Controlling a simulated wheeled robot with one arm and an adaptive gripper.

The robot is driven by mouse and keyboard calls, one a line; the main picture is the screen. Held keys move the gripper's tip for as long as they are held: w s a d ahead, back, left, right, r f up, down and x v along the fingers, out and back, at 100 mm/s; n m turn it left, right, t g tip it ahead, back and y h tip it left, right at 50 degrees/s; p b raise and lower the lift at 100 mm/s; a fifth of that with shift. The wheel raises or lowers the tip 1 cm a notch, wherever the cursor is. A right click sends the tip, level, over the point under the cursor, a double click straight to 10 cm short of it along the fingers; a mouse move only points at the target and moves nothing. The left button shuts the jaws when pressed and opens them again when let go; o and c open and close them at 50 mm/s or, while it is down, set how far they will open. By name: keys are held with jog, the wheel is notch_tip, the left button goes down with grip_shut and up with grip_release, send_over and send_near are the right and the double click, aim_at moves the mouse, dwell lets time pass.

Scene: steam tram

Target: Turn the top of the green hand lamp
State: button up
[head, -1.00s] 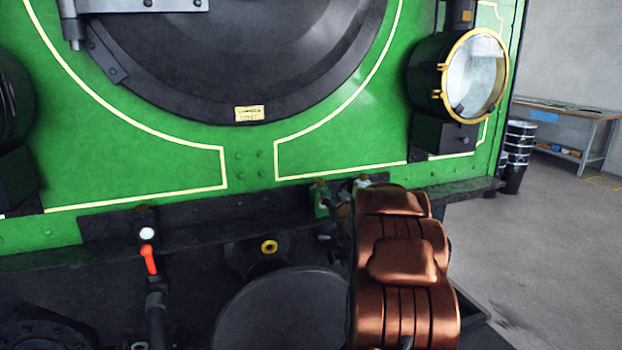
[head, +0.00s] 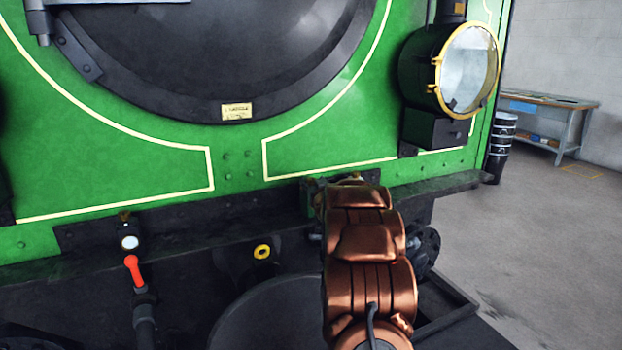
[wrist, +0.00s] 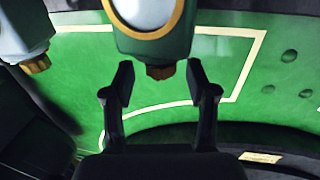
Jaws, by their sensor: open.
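The green hand lamp (wrist: 180,42) is at the top middle of the wrist view, with a pale lens in a yellow ring. Its brown top knob (wrist: 160,72) points down in that picture. My gripper (wrist: 160,80) is open, with one finger on either side of the knob in the picture and visible gaps on both sides. I cannot tell the exact depth between fingers and knob. In the head view my copper-coloured arm covers most of the lamp and my gripper; only a small green bit shows beside it.
A second, pale lamp (wrist: 22,35) with a brown knob is at the left of the wrist view. The black buffer beam (head: 435,190) runs along the green tram front (head: 110,165). A large headlamp (head: 468,70) is at right. A red-handled fitting (head: 134,270) stands left.

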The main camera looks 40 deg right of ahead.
jog(key=shift+x, duration=1.3)
grip_shut()
